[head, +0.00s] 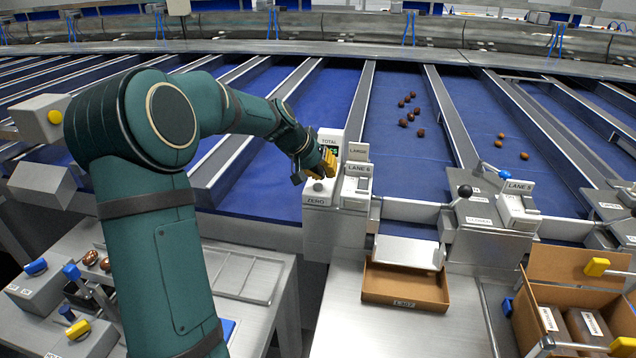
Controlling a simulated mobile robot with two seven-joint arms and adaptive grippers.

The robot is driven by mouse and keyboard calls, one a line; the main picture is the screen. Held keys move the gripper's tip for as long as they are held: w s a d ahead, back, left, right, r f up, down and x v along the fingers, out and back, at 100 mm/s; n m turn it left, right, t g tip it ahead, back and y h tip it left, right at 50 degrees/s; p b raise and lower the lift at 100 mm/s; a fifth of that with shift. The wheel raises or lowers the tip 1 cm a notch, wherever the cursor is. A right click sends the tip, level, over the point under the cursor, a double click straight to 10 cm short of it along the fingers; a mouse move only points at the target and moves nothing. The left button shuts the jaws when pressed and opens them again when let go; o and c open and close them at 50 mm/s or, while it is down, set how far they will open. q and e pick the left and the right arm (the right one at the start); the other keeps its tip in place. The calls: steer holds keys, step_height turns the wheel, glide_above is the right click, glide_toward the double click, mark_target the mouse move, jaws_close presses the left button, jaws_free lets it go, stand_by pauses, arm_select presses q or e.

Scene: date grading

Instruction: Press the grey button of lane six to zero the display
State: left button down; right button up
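The lane six unit carries a "LANE 6" label (357,168) and stands at the front end of a blue lane, right of centre. Its grey button (318,187) sits on top of a light box marked "ZERO". The display (330,146), marked "TOTAL", stands just behind and is partly covered by my gripper, so its reading cannot be made out. My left gripper (322,171), with yellow parts at its end, is right above and behind the button. Whether it touches the button, and how its fingers stand, I cannot tell. My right gripper is not in view.
A shallow cardboard tray (405,303) stands below lane six. Several dark dates (411,112) lie on that lane. A metal side table (240,272) is at lower left.

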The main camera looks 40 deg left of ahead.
mark_target(324, 189)
arm_select(q)
step_height(324, 189, up, 5)
steer(key=p, duration=0.3)
stand_by(0.5)
stand_by(0.7)
